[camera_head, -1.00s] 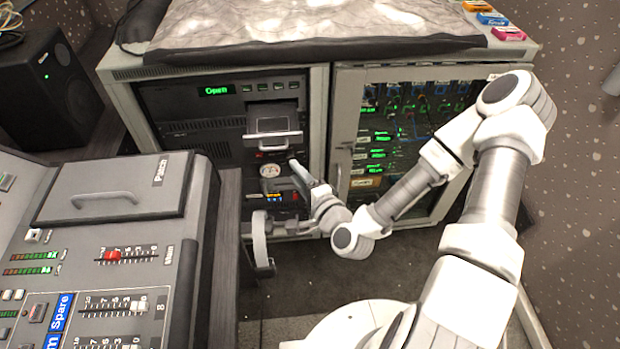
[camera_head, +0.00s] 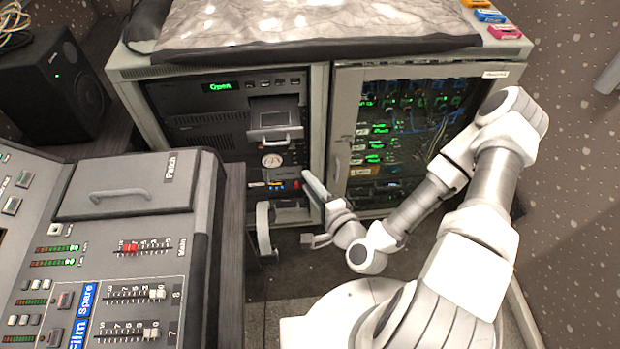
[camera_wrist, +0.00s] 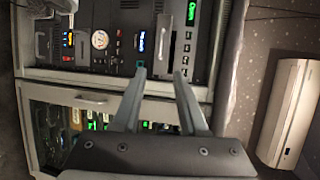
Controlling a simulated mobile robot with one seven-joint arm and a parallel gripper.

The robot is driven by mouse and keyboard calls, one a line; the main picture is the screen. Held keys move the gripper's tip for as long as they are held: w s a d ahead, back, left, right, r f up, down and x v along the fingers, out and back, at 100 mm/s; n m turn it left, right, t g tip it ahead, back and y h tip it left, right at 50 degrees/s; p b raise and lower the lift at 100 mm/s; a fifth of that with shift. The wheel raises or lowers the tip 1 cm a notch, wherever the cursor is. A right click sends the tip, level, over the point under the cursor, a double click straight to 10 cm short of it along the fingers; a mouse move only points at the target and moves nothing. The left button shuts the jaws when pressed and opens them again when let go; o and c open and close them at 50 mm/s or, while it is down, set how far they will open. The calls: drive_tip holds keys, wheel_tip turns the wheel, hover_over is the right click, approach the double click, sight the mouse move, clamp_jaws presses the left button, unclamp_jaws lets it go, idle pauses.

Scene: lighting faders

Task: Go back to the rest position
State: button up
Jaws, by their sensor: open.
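My gripper (camera_head: 307,207) is in front of the equipment rack (camera_head: 232,68), low and near the rack's middle post. Its two fingers stand apart with nothing between them; the wrist view shows the same empty gap (camera_wrist: 159,73). The rack has a small drawer with a handle (camera_head: 274,136) that is pulled out, and a lit green display (camera_head: 220,87) above it to the left. My fingertips look clear of the drawer and the rack front, though the exact gap is hard to judge.
The mixing desk (camera_head: 130,200) with its faders fills the left. A glass-doored cabinet (camera_head: 345,130) is behind my arm. A black speaker (camera_head: 55,85) stands at the far left. Dark floor (camera_head: 285,285) is free below the gripper.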

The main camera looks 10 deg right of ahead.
drive_tip(key=shift+w+n, duration=0.1)
drive_tip(key=shift+n, duration=0.2)
drive_tip(key=w+d+r+n+g+h, duration=0.3)
drive_tip(key=d+r+n+g, duration=0.2)
drive_tip(key=d+n+g, duration=0.45)
wheel_tip(320, 180, up, 11)
drive_tip(key=s+d+n+t+h+p, duration=0.1)
drive_tip(key=s+d+n+t+h, duration=0.1)
drive_tip(key=n+h, duration=0.1)
drive_tip(key=s+a+r+n+g+p, duration=0.1)
drive_tip(key=s+a+r, duration=0.1)
drive_tip(key=s+r, duration=1.4)
drive_tip(key=shift+s+a+r, duration=0.2)
drive_tip(key=shift+a+r, duration=0.1)
drive_tip(key=shift+r, duration=0.3)
